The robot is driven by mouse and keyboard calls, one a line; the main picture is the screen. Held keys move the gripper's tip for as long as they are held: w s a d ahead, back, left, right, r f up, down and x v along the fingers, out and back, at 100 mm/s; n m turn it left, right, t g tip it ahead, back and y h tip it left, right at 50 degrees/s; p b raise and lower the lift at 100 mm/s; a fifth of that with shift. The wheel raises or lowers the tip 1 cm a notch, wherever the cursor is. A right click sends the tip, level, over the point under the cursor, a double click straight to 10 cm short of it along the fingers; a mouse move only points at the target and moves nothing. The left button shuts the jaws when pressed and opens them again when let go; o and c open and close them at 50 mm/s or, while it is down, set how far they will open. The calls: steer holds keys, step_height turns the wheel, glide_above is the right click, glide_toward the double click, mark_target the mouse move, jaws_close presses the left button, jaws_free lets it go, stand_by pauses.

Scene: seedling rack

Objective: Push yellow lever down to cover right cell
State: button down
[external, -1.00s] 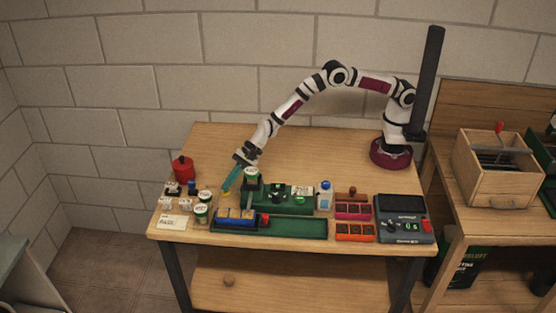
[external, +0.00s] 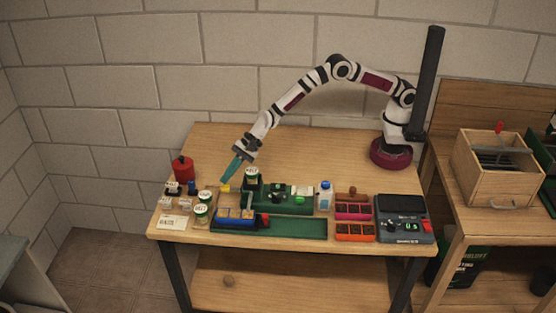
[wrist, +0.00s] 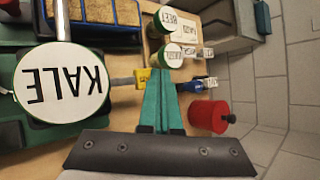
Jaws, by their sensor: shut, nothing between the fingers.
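The yellow lever tab (external: 225,188) stands at the left end of the green base, left of the KALE jar. In the wrist view the yellow tab (wrist: 142,76) sits on a grey arm that runs left toward the jar. My gripper (external: 223,180) has its teal fingers shut and empty, pointing down just above and behind the tab. In the wrist view its fingertips (wrist: 158,72) are right beside the tab; I cannot tell whether they touch. The blue cell tray (external: 236,224) is in front of the lever; in the wrist view only part of it (wrist: 100,43) shows.
The KALE jar (external: 251,172) stands close on the right. Labelled jars (external: 201,211) and a red pot (external: 183,169) stand on the left. A green channel (external: 300,229) runs along the front. The table behind the row is clear.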

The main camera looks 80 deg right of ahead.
mark_target(228, 186)
steer(key=shift+r, duration=2.5)
steer(key=shift+s+d+r, duration=0.1)
steer(key=s+d+r+n+g, duration=0.1)
steer(key=s+d+r+n, duration=0.3)
steer(key=s, duration=0.3)
steer(key=s+d+r+n+g+h, duration=0.1)
steer(key=s+d+r, duration=0.3)
steer(key=s+d, duration=0.15)
steer(key=s+d+r+n+g, duration=0.1)
steer(key=s+d+r+n, duration=0.2)
steer(key=s+d, duration=0.3)
steer(key=s+d+f+n+g+h, duration=0.1)
steer(key=s+d, duration=0.2)
steer(key=s, duration=0.6)
steer(key=s+d+n+g+h, duration=0.1)
steer(key=s+d+n, duration=0.1)
steer(key=s, duration=0.7)
steer(key=s+d+f+n+g+h, duration=0.1)
steer(key=s+d, duration=0.4)
steer(key=s, duration=0.5)
steer(key=shift+f+n+g, duration=0.3)
steer(key=shift+n+g, duration=0.2)
steer(key=shift+g, duration=0.1)
